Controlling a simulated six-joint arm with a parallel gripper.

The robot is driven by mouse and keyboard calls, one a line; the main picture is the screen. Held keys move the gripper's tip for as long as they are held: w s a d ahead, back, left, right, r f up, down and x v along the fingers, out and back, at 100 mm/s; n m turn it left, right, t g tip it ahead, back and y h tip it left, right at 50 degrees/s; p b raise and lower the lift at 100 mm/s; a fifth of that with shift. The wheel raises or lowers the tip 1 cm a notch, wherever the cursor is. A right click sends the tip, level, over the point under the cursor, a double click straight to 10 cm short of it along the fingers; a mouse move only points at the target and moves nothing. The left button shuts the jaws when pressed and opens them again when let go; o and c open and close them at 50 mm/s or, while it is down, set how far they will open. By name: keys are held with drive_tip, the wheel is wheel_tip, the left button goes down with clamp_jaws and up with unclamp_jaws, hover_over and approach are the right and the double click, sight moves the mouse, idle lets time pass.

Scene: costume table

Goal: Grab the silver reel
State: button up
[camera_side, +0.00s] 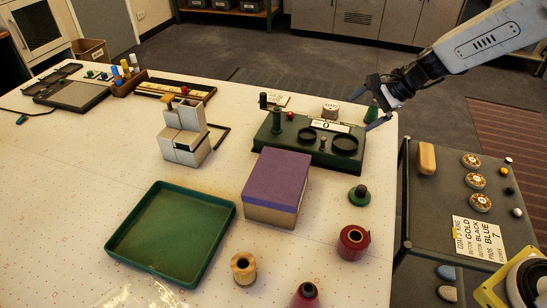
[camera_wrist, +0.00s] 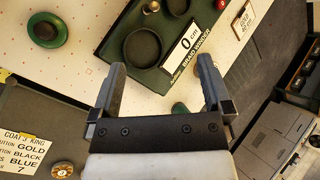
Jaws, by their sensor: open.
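My gripper (camera_side: 360,113) is open and empty, above the table's right edge by the winder's right end. In the wrist view its two fingers (camera_wrist: 162,65) are spread apart, with the winder's "0 cm" label (camera_wrist: 187,47) beyond them. A green cone (camera_side: 372,111) stands close by my gripper.
A purple-topped box (camera_side: 279,180), green tray (camera_side: 119,232), wooden spool (camera_side: 243,268), red reel (camera_side: 353,243) and dark-green knobbed piece (camera_side: 359,194) stand in front. Metal blocks (camera_side: 184,133) stand left of the winder. A lower side table (camera_side: 439,205) holds a note card (camera_side: 480,238).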

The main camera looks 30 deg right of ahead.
drive_tip(key=w+d+m+t, duration=0.3)
drive_tip(key=w+m, duration=0.4)
drive_tip(key=w, duration=0.2)
drive_tip(key=m+t, duration=0.4)
drive_tip(key=m, duration=0.4)
hover_over(331, 110)
drive_tip(key=s+d, duration=0.2)
drive_tip(key=d, duration=0.1)
wheel_tip(331, 110, down, 5)
drive_tip(key=shift+d+f, duration=0.2)
drive_tip(key=shift+f, duration=3.15)
drive_tip(key=shift+f, duration=0.65)
drive_tip(key=shift+x, duration=2.4)
